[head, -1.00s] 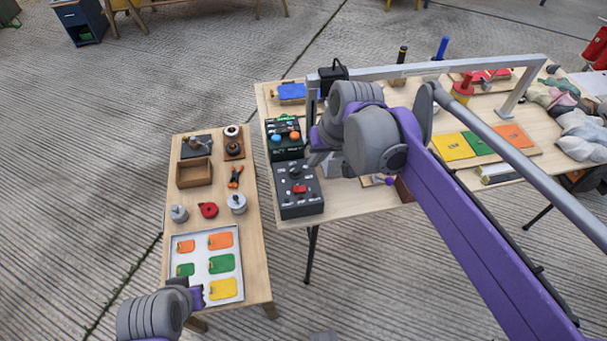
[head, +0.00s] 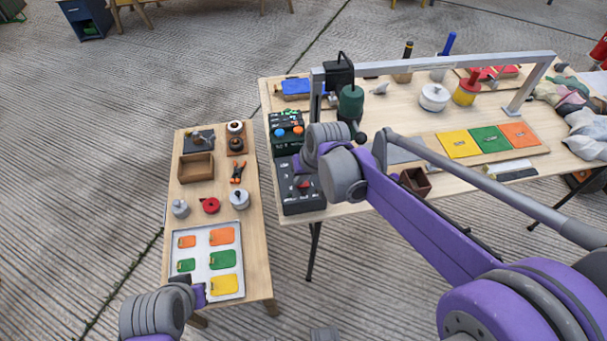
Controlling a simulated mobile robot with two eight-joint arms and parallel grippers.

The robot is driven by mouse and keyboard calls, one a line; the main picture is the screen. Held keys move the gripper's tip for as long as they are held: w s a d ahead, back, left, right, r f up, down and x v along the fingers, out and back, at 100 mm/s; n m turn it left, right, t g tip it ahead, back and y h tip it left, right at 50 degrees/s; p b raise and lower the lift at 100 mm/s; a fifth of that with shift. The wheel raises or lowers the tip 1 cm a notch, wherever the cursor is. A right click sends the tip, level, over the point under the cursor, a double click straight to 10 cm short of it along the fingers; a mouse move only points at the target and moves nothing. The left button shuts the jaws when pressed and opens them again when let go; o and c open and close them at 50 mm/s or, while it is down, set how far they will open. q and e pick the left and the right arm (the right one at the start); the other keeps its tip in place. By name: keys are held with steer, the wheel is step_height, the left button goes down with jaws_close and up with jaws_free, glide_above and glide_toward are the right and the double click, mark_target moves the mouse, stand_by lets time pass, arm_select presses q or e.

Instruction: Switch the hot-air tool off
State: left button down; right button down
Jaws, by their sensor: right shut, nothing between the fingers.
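A black control box (head: 298,203) with a red switch (head: 301,183) stands at the left edge of the large table. My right gripper (head: 304,171) is shut and empty, low over this box, and it and its wrist hide part of the box top. I cannot tell whether it touches the switch or which way the switch is set. A dark green tool (head: 351,103) with a black end stands upright behind my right wrist; it may be the hot-air tool. My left gripper (head: 197,291) is at the front left, by the tray's lower left corner; its jaw opening is unclear.
A second box (head: 286,150) with blue and orange knobs stands just behind the control box. A grey metal frame (head: 440,66) spans the large table. The small table (head: 257,255) at left holds a tray (head: 236,265) of coloured cards, a wooden box and several small parts.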

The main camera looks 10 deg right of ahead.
steer(key=shift+a, duration=0.1)
steer(key=shift+a+f+h, duration=0.3)
steer(key=shift+h, duration=0.2)
steer(key=shift+d, duration=0.25)
steer(key=shift+d+r, duration=0.1)
steer(key=shift+d, duration=0.6)
steer(key=shift+r, duration=0.1)
